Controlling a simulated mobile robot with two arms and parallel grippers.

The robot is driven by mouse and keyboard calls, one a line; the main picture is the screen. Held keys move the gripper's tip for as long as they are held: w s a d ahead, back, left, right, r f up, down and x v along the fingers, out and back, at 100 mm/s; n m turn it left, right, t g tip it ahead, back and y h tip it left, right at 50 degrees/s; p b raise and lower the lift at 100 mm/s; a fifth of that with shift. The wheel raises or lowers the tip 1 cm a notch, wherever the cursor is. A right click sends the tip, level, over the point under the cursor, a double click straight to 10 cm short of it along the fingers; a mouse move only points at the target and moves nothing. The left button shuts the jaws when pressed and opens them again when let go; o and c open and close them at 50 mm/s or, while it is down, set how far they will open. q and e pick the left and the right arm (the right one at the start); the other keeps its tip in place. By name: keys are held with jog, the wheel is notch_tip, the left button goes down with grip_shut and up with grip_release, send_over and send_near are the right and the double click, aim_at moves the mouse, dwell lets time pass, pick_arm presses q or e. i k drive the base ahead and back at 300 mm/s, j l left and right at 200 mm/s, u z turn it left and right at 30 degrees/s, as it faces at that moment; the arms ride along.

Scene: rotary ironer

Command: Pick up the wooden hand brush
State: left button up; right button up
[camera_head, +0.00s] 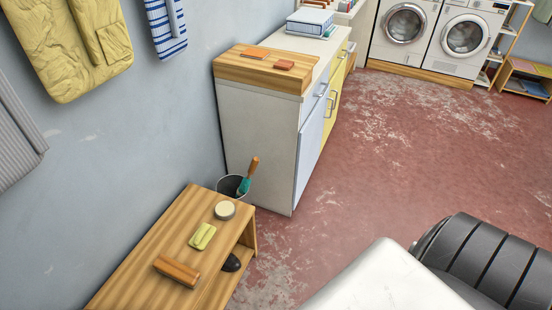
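A brown wooden block, which looks like the wooden hand brush (176,271), lies flat near the front of the low wooden bench (140,290). No bristles can be made out. It lies at an angle, with free wood around it. A yellow-green bar (202,236) and a round pale tin (225,210) sit farther back on the bench. Neither of my grippers is in view.
A dark bucket (231,187) holding a teal, wooden-handled tool (247,177) stands between bench and white cabinet (262,135). Two brown items lie on its wooden top. A white and black ribbed shape hides the lower-right floor; whose, I cannot tell. Red floor beyond is clear.

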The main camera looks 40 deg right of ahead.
aim_at(189, 277)
jog(key=i+j+u, duration=0.1)
jog(key=u, duration=0.25)
jog(key=i+u, duration=0.35)
